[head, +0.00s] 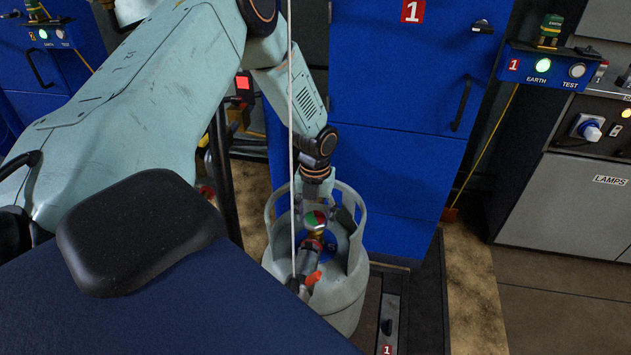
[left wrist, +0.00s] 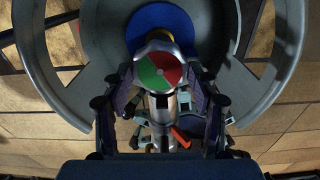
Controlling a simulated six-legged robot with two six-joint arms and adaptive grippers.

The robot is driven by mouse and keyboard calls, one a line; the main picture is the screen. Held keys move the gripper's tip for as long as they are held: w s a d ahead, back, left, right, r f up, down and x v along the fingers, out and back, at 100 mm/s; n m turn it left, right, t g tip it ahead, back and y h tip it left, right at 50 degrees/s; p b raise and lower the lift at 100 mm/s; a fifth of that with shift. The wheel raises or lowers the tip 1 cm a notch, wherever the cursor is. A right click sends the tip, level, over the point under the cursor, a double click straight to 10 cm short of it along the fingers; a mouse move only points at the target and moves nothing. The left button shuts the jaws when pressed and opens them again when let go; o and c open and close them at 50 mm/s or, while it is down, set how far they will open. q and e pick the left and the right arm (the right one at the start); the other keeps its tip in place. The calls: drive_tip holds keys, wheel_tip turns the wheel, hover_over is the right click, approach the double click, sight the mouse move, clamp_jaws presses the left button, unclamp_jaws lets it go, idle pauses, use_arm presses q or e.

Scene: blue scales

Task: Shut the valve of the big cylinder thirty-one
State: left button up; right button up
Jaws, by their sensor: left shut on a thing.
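The big grey gas cylinder (head: 343,302) stands upright with a raised collar around its top; no number thirty-one is readable on it. Its valve knob (head: 314,220) has a red and green top and sits inside the collar. My left gripper (head: 318,205) reaches down from above into the collar and is shut on the valve knob. In the left wrist view the knob's red and green face (left wrist: 159,71) shows between the fingers of my left gripper (left wrist: 160,98). A fitting with an orange-red lever (head: 313,279) is on the near side of the valve. My right gripper is out of view.
A blue cabinet (head: 395,140) stands close behind the cylinder. A platform labelled 1 (head: 391,310) lies at its foot. An earth box (head: 552,68) with a lit green lamp and a grey lamps panel (head: 580,215) are at the right. Brown floor (head: 470,290) shows between.

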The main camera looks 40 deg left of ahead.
use_arm(q)
drive_tip(key=m+b, duration=0.1)
drive_tip(key=m, duration=0.1)
drive_tip(key=shift+w+m, duration=0.1)
drive_tip(key=shift+m, duration=0.5)
drive_tip(key=m+b, duration=0.1)
drive_tip(key=b, duration=0.3)
drive_tip(key=shift+w+f+b, duration=0.1)
drive_tip(key=shift+f+b, duration=0.05)
drive_tip(key=shift+b, duration=0.15)
drive_tip(key=shift+r+m+b, duration=0.2)
drive_tip(key=shift+m+b, duration=0.2)
drive_tip(key=shift+b, duration=0.85)
drive_tip(key=o, duration=1.1)
drive_tip(key=shift+o, duration=0.2)
